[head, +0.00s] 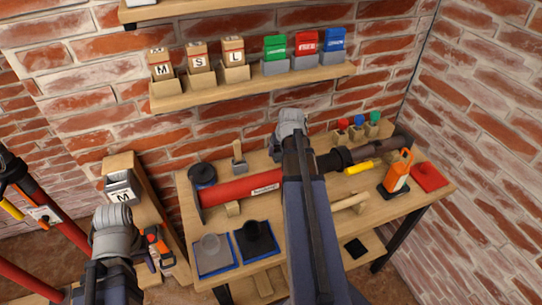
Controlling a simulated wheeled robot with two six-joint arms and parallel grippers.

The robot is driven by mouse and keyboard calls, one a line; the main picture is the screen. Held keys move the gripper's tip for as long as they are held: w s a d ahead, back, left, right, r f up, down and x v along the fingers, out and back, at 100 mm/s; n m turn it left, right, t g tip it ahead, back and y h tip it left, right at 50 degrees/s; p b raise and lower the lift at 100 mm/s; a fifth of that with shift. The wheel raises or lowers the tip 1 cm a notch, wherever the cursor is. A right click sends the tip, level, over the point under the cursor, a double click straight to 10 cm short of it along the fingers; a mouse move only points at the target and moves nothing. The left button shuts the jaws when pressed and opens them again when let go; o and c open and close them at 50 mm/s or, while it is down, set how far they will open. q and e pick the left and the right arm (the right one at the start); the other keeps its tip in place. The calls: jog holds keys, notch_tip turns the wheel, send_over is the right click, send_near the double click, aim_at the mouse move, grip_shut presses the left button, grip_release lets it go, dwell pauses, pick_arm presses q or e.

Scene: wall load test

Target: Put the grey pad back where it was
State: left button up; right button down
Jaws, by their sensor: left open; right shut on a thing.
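A grey pad (212,252) with a round grey knob lies in a shallow blue-edged tray at the table's front left. A black pad (255,238) with a dark knob lies in a similar tray to its right. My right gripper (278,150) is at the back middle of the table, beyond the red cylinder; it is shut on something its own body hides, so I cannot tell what. My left gripper (115,215) is open at the lower left, away from the pads, its fingers mostly hidden.
A red cylinder (240,189) with a black shaft lies across the table. An orange tool (398,172) and a red pad (429,177) are at the right. Shelf bins (275,67) hang above. A low side shelf (150,205) stands left of the table.

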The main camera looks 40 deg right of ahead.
jog(key=w+a+f+b, duration=0.2)
jog(key=shift+w+a+f, duration=0.1)
jog(key=shift+w+f, duration=0.1)
jog(key=shift+f, duration=0.2)
jog(key=shift+w+a, duration=0.1)
jog(key=shift+r, duration=0.1)
jog(key=shift+f+b, duration=0.2)
jog(key=shift+b, duration=0.1)
grip_release()
jog(key=shift+r, duration=0.1)
jog(key=shift+r, duration=0.1)
